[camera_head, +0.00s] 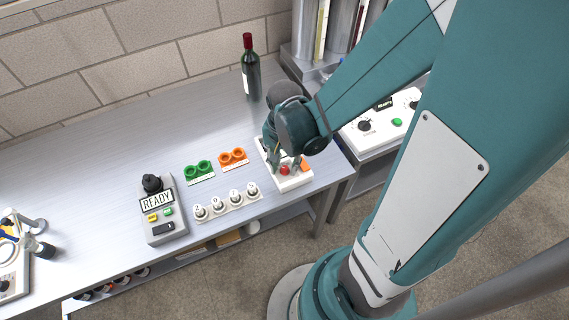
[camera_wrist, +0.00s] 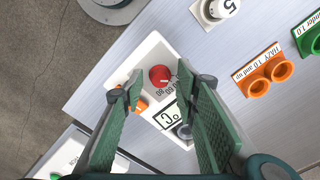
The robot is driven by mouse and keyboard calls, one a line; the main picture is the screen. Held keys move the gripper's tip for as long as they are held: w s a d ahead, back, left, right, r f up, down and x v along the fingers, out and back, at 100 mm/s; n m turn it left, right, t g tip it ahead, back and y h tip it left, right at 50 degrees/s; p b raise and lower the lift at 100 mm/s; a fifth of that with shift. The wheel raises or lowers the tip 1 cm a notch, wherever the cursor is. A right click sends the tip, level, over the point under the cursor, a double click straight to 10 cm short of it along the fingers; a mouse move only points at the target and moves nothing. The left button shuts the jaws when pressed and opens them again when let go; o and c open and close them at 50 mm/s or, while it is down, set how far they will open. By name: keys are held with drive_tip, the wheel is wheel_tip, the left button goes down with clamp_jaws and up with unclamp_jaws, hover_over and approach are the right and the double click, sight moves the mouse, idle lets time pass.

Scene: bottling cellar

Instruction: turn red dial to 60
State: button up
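The red dial (camera_wrist: 160,75) sits on a white box (camera_wrist: 150,52) near the table's front edge. Printed numbers, among them 60 and 80, lie beside it on the gripper side; a pale mark shows on the dial, but its exact reading is unclear. The box also bears a °C display (camera_wrist: 170,116), a grey knob (camera_wrist: 184,131) and an orange part (camera_wrist: 139,105). My gripper (camera_wrist: 168,84) is open and empty, with its fingers on either side of the view of the dial. In the head view, my gripper (camera_head: 280,160) hangs over the box, close to the red dial (camera_head: 285,170).
An orange two-cup holder (camera_head: 233,159), a green one (camera_head: 199,172) and a strip of numbered caps (camera_head: 226,204) stand left of the box. Further left is a grey READY device (camera_head: 164,225). A dark bottle (camera_head: 250,75) stands behind. A white control panel (camera_head: 378,133) is at right.

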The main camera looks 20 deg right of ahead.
drive_tip(key=c, duration=0.9)
drive_tip(key=shift+m, duration=0.4)
drive_tip(key=m+b, duration=0.1)
drive_tip(key=m, duration=0.4)
drive_tip(key=shift+b, duration=0.35)
drive_tip(key=m+b, duration=0.1)
drive_tip(key=m, duration=0.5)
drive_tip(key=o, duration=0.9)
